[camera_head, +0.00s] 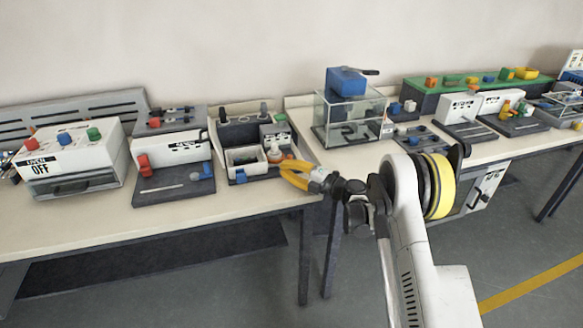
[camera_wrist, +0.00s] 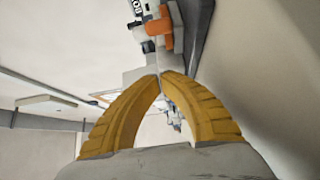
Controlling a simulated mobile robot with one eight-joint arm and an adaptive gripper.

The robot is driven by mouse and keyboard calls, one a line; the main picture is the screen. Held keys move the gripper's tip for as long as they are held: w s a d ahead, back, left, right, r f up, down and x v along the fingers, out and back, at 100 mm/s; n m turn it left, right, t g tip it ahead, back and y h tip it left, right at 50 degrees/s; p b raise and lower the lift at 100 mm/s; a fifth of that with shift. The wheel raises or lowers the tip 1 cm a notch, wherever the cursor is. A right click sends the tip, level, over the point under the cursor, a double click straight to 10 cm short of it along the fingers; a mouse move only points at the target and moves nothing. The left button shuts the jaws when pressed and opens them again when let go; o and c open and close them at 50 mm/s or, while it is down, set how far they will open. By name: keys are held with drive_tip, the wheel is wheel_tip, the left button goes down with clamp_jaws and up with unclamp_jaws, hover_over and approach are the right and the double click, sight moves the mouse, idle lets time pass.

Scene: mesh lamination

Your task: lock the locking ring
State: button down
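My gripper (camera_head: 283,168) reaches over the front right of a dark fixture on the left bench. Its yellow fingers curve together, and in the wrist view their tips (camera_wrist: 160,75) meet, with nothing clearly held between them. A pale grey block (camera_wrist: 138,74) lies close to or behind the tips. I cannot tell for sure which part is the locking ring.
Fixtures with a red handle (camera_head: 144,164) and an OFF box (camera_head: 76,172) stand farther left. A clear case (camera_head: 322,122) with a blue top is on the right bench. The left bench's front strip is clear.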

drive_tip(key=d+p, duration=0.1)
drive_tip(key=d, duration=0.2)
drive_tip(key=s+d, duration=0.1)
drive_tip(key=d, duration=0.2)
drive_tip(key=d+p, duration=0.1)
drive_tip(key=d, duration=0.2)
drive_tip(key=shift+s+r+p, duration=0.15)
drive_tip(key=shift+s+p, duration=0.05)
drive_tip(key=shift+p, duration=0.15)
drive_tip(key=shift+s+d, duration=0.1)
drive_tip(key=shift+d, duration=0.35)
